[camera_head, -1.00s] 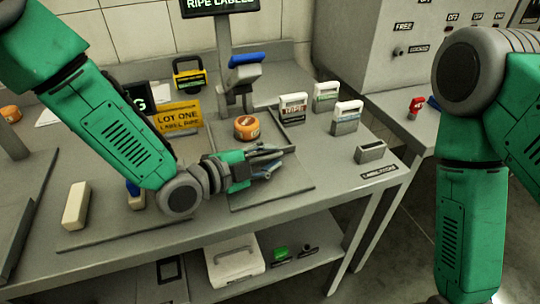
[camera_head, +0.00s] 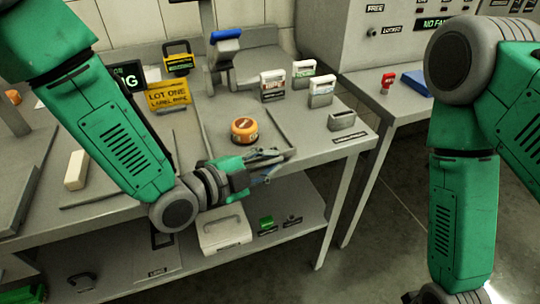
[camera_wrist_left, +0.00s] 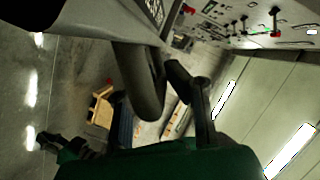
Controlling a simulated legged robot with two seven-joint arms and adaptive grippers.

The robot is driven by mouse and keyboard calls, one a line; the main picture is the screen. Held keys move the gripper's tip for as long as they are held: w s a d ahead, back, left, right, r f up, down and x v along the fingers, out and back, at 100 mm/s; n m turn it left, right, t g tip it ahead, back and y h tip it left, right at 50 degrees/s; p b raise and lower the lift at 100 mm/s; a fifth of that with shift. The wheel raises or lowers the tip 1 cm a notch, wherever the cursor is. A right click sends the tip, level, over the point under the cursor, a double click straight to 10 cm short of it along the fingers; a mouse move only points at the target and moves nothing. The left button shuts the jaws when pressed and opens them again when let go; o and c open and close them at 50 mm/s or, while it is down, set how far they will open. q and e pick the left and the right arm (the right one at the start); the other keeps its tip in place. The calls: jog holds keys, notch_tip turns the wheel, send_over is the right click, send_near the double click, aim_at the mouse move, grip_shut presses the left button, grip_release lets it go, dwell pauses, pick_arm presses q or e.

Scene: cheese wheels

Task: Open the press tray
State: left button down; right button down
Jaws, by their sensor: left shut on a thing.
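The press tray (camera_head: 212,132) is a flat grey plate on the grey bench. An orange cheese wheel (camera_head: 244,130) with a dark top mark sits on it. The press (camera_head: 226,64), with a blue handle, stands behind the wheel, which is clear of it. My left gripper (camera_head: 268,158) is shut at the tray's front edge, just in front of the wheel. The part it grips is hidden by the fingers, but it looks like the tray's front. The left wrist view shows dark rounded parts close up, not clearly told apart. My right gripper is out of frame; only its arm shows.
Several small labelled boxes (camera_head: 272,87) stand right of the tray. A yellow sign (camera_head: 168,94) and a cream block (camera_head: 76,170) are left. A white case (camera_head: 223,232) lies on the lower shelf. The floor in front is clear.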

pick_arm(q)
jog(key=shift+a+f, duration=0.2)
jog(key=c, duration=1.9)
grip_release()
jog(key=shift+d+r, duration=0.1)
jog(key=v, duration=1.2)
